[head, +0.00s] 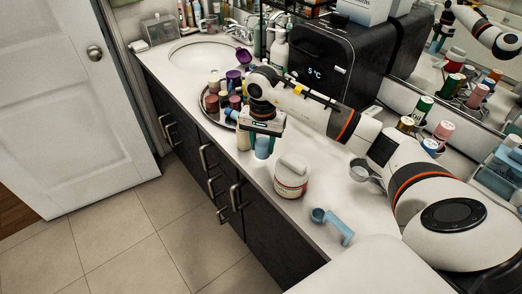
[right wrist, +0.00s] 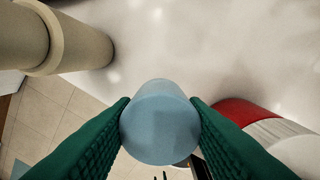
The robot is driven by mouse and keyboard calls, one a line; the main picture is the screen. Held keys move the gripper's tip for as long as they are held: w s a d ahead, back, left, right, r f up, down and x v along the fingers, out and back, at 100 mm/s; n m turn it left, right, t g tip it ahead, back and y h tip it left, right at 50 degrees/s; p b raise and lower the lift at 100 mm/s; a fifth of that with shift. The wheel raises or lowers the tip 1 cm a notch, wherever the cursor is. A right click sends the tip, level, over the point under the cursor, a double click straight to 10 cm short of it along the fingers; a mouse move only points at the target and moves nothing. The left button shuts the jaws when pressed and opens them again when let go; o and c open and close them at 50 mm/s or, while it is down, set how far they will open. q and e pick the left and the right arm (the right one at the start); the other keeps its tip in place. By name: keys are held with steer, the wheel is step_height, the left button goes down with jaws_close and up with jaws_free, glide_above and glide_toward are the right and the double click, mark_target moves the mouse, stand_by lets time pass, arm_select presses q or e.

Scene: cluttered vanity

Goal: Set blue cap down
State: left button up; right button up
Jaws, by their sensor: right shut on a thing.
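The blue cap (head: 262,150) is a light blue cylinder below my right gripper (head: 262,130) in the head view, near the front edge of the counter. In the right wrist view the cap (right wrist: 160,128) sits between the two green ridged fingers of my right gripper (right wrist: 162,132), which touch its sides. The gripper is shut on it. Whether the cap's underside touches the counter cannot be told. My left gripper is not in view.
A cream bottle (head: 243,137) stands close on the cap's left, a white tub with a red band (head: 291,177) on its right. A round tray (head: 204,108) of several bottles is further left. A blue scoop (head: 334,224) lies on the white counter (head: 300,228). The counter between tub and scoop is bare.

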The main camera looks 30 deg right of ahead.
step_height(320, 180, down, 4)
steer(key=shift+r+p, duration=0.15)
steer(key=shift+p, duration=0.3)
steer(key=shift+f, duration=0.3)
steer(key=o, duration=0.7)
steer(key=shift+f+b, duration=0.1)
steer(key=shift+b, duration=0.2)
steer(key=o, duration=0.4)
